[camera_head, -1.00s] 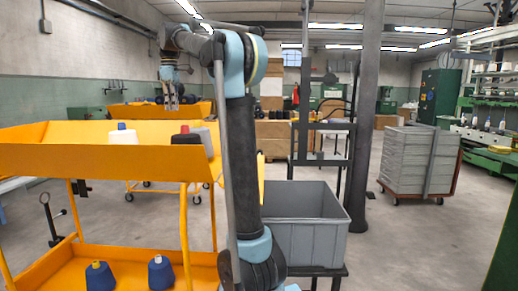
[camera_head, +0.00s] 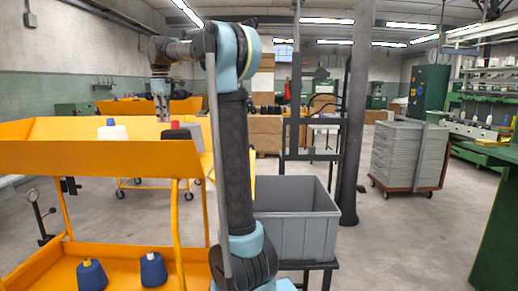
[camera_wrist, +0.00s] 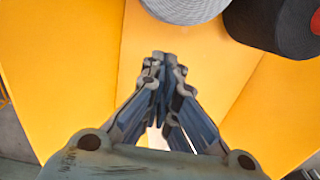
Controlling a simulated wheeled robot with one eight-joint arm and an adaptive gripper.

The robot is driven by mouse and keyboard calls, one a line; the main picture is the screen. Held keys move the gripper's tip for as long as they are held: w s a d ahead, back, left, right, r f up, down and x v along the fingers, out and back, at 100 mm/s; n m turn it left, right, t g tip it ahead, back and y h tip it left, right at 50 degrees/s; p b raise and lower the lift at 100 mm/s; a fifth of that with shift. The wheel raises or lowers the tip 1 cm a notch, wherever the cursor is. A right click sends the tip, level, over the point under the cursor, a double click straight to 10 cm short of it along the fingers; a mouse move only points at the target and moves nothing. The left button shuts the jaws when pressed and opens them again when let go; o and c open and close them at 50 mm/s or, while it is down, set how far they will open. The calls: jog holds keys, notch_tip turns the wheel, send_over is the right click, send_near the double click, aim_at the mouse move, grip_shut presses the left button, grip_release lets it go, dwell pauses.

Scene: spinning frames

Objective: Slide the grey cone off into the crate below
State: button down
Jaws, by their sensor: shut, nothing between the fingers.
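My gripper (camera_head: 162,119) is above the tray, behind the cones as seen from the head camera. In the wrist view my gripper (camera_wrist: 165,62) has its fingertips together, empty and apart from the grey cone. The grey crate (camera_head: 295,228) stands right of the yellow cart, lower than the upper tray; my arm hides its left part.
A black cone with a red tip (camera_head: 175,134) stands close beside the grey cone; a white cone (camera_head: 112,132) is farther left. Two navy cones (camera_head: 153,270) stand on the lower shelf. A dark column (camera_head: 352,120) rises behind the crate.

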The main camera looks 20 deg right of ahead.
jog(key=shift+f, duration=6.05)
jog(key=shift+d+f, duration=0.1)
jog(key=shift+f, duration=0.05)
jog(key=shift+s+d, duration=1.2)
jog(key=shift+d, duration=1.65)
jog(key=shift+s+d, duration=1.2)
jog(key=shift+d, duration=1.6)
jog(key=shift+s+d, duration=1.2)
jog(key=shift+d, duration=1.65)
jog(key=shift+w+a+r, duration=0.2)
jog(key=shift+a+r, duration=0.3)
jog(key=shift+r, duration=1.85)
jog(key=shift+w+a+r, duration=0.2)
jog(key=shift+a+r, duration=0.25)
jog(key=shift+r, duration=1.9)
jog(key=shift+w+a+r, duration=0.2)
jog(key=shift+a+r, duration=0.3)
jog(key=shift+r, duration=1.85)
jog(key=shift+s, duration=0.1)
